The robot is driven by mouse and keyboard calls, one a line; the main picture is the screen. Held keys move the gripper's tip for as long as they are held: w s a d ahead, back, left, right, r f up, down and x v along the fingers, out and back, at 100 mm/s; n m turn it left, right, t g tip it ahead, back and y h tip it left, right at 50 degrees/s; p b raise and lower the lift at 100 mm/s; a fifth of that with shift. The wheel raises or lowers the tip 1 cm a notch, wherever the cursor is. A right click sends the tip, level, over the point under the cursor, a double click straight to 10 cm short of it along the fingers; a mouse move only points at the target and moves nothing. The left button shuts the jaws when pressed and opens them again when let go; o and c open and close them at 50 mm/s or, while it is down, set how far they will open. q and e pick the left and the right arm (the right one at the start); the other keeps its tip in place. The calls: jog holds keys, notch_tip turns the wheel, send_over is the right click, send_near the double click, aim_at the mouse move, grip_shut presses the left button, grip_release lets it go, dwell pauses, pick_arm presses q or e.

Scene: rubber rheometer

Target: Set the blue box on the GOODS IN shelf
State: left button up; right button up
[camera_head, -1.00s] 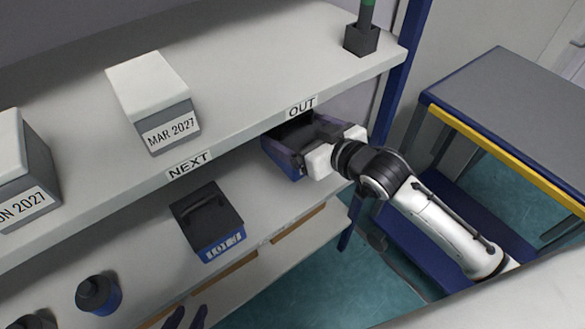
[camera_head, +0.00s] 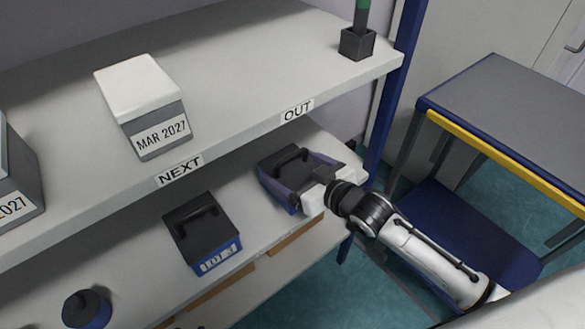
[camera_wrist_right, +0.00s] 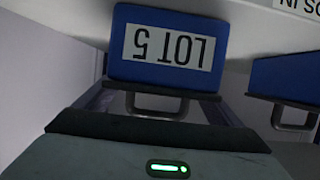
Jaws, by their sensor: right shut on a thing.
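The blue box (camera_head: 268,183) with a dark lid and handle is at the right end of the lower shelf (camera_head: 245,195), below the OUT label. My right gripper (camera_head: 308,188) is shut on it from the front right. In the wrist view its blue face (camera_wrist_right: 165,50) reads LOT 5 upside down, with the handle between my fingers (camera_wrist_right: 157,108). I cannot tell whether its base touches the shelf. An upside-down label partly reading "S IN" (camera_wrist_right: 298,5) is cut off at the wrist view's upper right. My left gripper is not in view.
A second blue box (camera_head: 220,258) stands left of the held one, with a gap; a dark-lidded blue jar (camera_head: 88,308) is farther left. The upper shelf (camera_head: 230,80) overhangs behind, carrying a MAR 2027 box (camera_head: 145,110). A blue post (camera_head: 385,120) and table (camera_head: 510,120) are right.

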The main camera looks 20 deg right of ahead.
jog(key=shift+w+r, duration=0.1)
jog(key=o, duration=1.5)
jog(key=shift+f, duration=0.2)
jog(key=shift+c, duration=0.2)
jog(key=shift+r, duration=0.1)
jog(key=p+v, duration=0.2)
jog(key=v, duration=1)
jog(key=s+a+f+g+h, duration=0.1)
jog(key=s+a+f+g, duration=0.1)
jog(key=s+f, duration=0.5)
jog(key=s+a+f+m+g+h, duration=0.1)
jog(key=s+a+f+g, duration=0.1)
jog(key=s+f, duration=0.6)
jog(key=shift+a+f+m, duration=0.3)
jog(key=shift+a+f, duration=0.15)
jog(key=shift+f, duration=0.25)
